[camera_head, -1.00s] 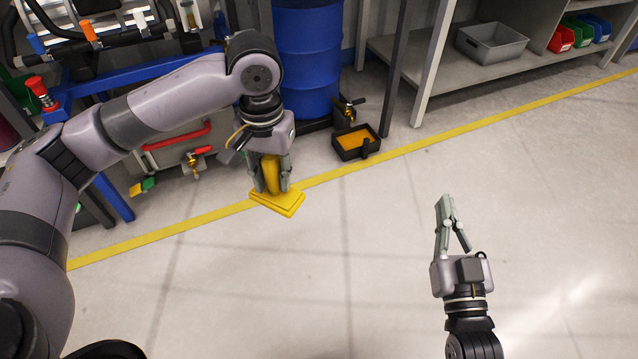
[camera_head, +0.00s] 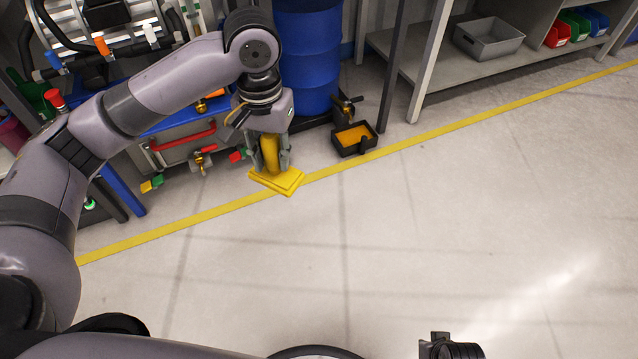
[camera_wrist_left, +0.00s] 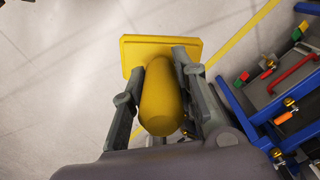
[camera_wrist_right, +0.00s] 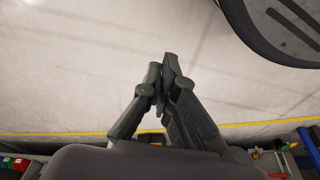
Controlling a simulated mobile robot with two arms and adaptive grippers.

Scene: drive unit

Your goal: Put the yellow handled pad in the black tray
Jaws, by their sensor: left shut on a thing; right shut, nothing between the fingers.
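The yellow handled pad (camera_head: 279,181) hangs from my left gripper (camera_head: 270,160) above the floor near the yellow line. The fingers are shut around its thick handle, with the flat pad underneath. In the left wrist view the handle (camera_wrist_left: 161,98) sits between the two fingers, and the pad plate shows beyond it. The black tray (camera_head: 345,150) stands on the floor to the right of the pad, with an orange-yellow inside. My right gripper (camera_wrist_right: 163,80) is shut and empty in its wrist view; only a dark part of that arm shows at the bottom of the head view.
A blue drum (camera_head: 307,60) stands behind the tray, with a brass tap (camera_head: 346,105) above it. A grey shelf (camera_head: 450,80) holds a grey bin (camera_head: 488,38) and small coloured bins. A blue-framed bench is at the left. The floor in front is clear.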

